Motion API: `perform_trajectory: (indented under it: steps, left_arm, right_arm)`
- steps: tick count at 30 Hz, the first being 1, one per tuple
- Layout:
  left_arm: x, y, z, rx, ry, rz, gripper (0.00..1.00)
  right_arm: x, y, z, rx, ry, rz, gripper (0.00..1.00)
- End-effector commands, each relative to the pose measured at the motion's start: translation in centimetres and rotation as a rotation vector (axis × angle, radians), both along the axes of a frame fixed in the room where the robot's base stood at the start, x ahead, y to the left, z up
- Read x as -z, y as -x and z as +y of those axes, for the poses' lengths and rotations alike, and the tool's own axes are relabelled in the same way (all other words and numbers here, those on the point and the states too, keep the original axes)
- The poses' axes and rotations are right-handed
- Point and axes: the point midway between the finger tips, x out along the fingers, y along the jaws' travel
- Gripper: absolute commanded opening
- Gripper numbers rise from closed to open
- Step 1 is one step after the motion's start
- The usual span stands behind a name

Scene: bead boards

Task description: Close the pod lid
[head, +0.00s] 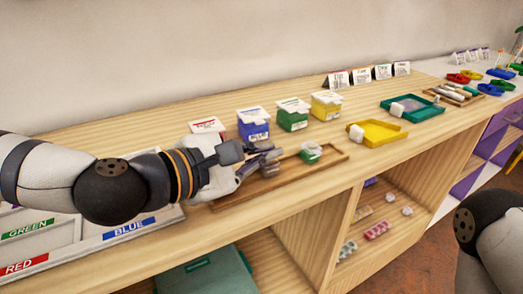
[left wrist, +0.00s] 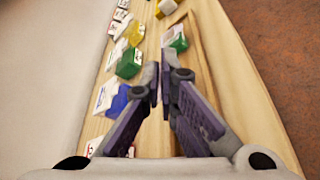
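The small green pod (head: 309,155) with a whitish lid sits on the wooden tray (head: 233,199) on the shelf top. The lid looks tilted up, but it is too small to tell its angle. The pod also shows in the left wrist view (left wrist: 177,44), ahead of the fingers. My left gripper (head: 272,160) is just left of the pod, apart from it and low over the tray. Its fingertips (left wrist: 160,84) are nearly together with nothing between them. My right gripper is out of view; only part of that arm shows at the right edge.
Behind the tray stand a red-labelled box (head: 207,126), a blue box (head: 253,127), a green box (head: 293,118) and a yellow box (head: 327,107). A yellow tray (head: 380,135) and a green tray (head: 425,109) lie to the right. Small label cards stand along the back.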

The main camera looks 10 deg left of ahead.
Motion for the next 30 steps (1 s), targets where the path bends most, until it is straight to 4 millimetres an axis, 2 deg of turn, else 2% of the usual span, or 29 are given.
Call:
perform_trajectory:
  steps: [4,7,17,20,27,30]
  left_arm:
    - [0.0,0.0,0.0,0.000,0.000,0.000,0.00]
    - [0.0,0.0,0.0,0.000,0.000,0.001,0.22]
    - [-0.3,0.0,0.0,0.000,0.001,-0.001,0.23]
    - [-2.0,0.0,0.0,0.002,0.001,-0.006,0.23]
    - [-7.9,0.0,0.0,0.002,0.001,-0.006,0.23]
    - [-9.3,0.0,0.0,0.001,-0.001,-0.002,0.23]
  right_arm:
    - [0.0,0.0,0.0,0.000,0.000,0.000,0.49]
    - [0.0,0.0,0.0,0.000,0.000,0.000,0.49]
    - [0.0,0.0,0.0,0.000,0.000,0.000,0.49]
    - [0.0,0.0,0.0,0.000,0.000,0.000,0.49]
    - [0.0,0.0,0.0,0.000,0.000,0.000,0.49]
    - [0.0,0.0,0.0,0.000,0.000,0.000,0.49]
